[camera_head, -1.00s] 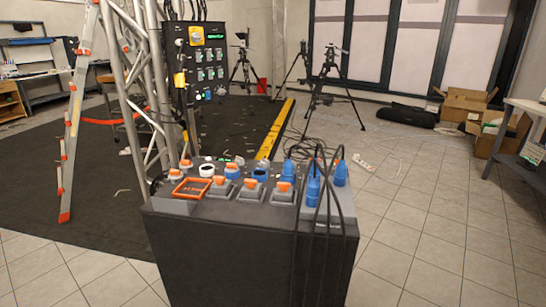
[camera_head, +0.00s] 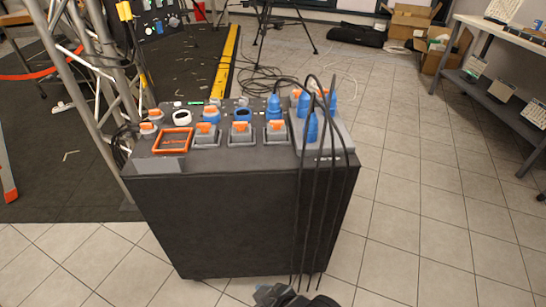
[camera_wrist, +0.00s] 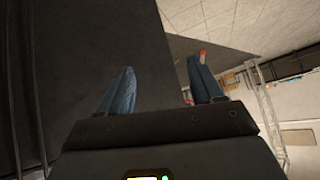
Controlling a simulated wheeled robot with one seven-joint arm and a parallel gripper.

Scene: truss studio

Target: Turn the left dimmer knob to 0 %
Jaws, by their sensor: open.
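The dark console (camera_head: 240,225) stands in front of me in the head view. Its sloped top carries a row of grey units with orange knobs, at left (camera_head: 206,133), middle (camera_head: 240,133) and right (camera_head: 276,131). I cannot tell for sure which is the left dimmer knob, nor read any percent value. My gripper (camera_wrist: 160,75) is open and empty in the wrist view, its two blue-grey fingers apart beside a dark surface. In the head view, a dark part of my arm shows at the bottom edge, low in front of the console and away from its top.
An orange-framed panel (camera_head: 171,141) sits left of the knobs. Blue plugs (camera_head: 311,128) stand to the right, with black cables (camera_head: 312,215) hanging down the front. A metal truss (camera_head: 95,85) stands close on the left. Tiled floor is free to the right.

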